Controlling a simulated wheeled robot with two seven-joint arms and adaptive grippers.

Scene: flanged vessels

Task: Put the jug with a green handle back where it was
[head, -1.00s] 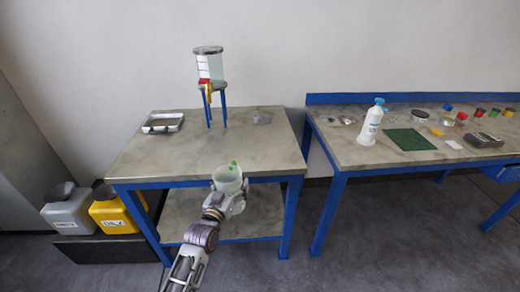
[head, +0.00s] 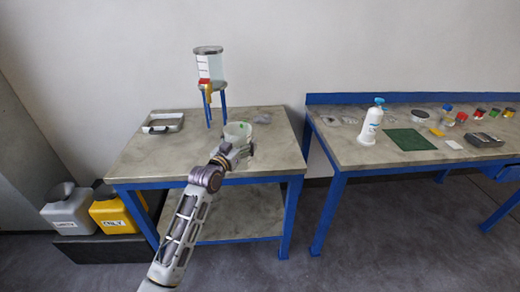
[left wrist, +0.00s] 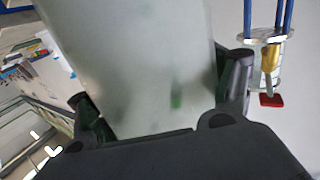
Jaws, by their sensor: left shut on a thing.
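The jug (head: 238,130) is a pale, translucent vessel with a bit of green showing at its side. In the head view it is over the left table's top, right of the dispenser stand; I cannot tell whether it touches the table. My left gripper (head: 232,148) is shut on it from the front. In the left wrist view the jug (left wrist: 140,60) fills the middle between the two dark fingers, with a blurred green patch seen through its wall. My right gripper is not in view.
A clear tank (head: 210,68) with a red-handled tap stands on blue legs on the left table (head: 150,160). A metal tray (head: 163,122) lies at the back left. The right table holds a white bottle (head: 370,122), a green mat (head: 411,140) and several small items.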

